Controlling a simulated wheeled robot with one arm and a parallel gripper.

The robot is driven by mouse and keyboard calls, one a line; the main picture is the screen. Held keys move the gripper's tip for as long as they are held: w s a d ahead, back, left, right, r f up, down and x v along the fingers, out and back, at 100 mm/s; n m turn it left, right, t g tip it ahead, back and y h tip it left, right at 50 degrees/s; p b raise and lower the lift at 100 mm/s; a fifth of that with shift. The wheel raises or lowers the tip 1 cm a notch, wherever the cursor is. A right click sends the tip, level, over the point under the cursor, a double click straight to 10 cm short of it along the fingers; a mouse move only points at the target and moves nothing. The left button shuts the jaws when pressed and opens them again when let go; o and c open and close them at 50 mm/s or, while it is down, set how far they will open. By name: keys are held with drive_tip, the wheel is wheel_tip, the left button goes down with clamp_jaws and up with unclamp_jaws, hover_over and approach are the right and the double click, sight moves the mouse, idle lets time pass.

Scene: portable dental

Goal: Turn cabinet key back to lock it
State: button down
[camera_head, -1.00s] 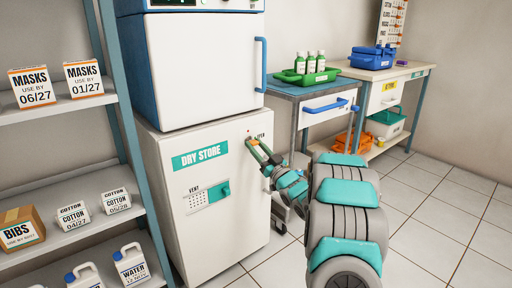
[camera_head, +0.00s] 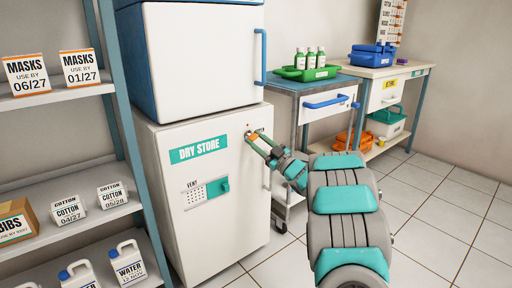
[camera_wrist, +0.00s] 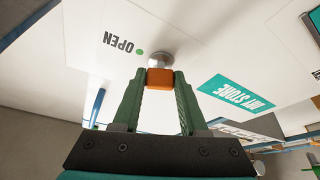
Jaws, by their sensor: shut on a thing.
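The white DRY STORE cabinet (camera_head: 223,205) stands with its door closed, as far as I can see. Its round silver lock (camera_wrist: 160,57) is near the door's upper right corner in the head view. The orange key head (camera_wrist: 160,78) stands out from the lock. My gripper (camera_wrist: 160,76) is shut on the key head, one green finger on each side. It also reaches the lock in the head view (camera_head: 257,139). An OPEN label with a green dot (camera_wrist: 140,52) sits beside the lock, upside down in the wrist view. The key's shaft is hidden.
A white and blue unit (camera_head: 205,60) stands on the cabinet. Shelving (camera_head: 124,100) is close on the left. A wheeled cart (camera_head: 284,150) stands right of the cabinet. The tiled floor at right is clear.

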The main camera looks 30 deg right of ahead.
drive_tip(key=shift+d+r+n+g+y+b, duration=0.1)
drive_tip(key=shift+n+g+y+b, duration=0.25)
drive_tip(key=shift+n+g+b, duration=1.4)
drive_tip(key=shift+a+r+n+g+y+b, duration=0.15)
drive_tip(key=shift+n+y, duration=0.25)
drive_tip(key=shift+n, duration=2.9)
drive_tip(key=shift+d+n+g+y+b, duration=0.25)
drive_tip(key=shift+n+g+b, duration=0.7)
drive_tip(key=shift+n, duration=1.6)
drive_tip(key=shift+a, duration=0.1)
drive_tip(key=shift+c, duration=2.2)
unclamp_jaws()
drive_tip(key=v, duration=0.7)
drive_tip(key=shift+s+d+p, duration=0.3)
drive_tip(key=shift+p, duration=0.1)
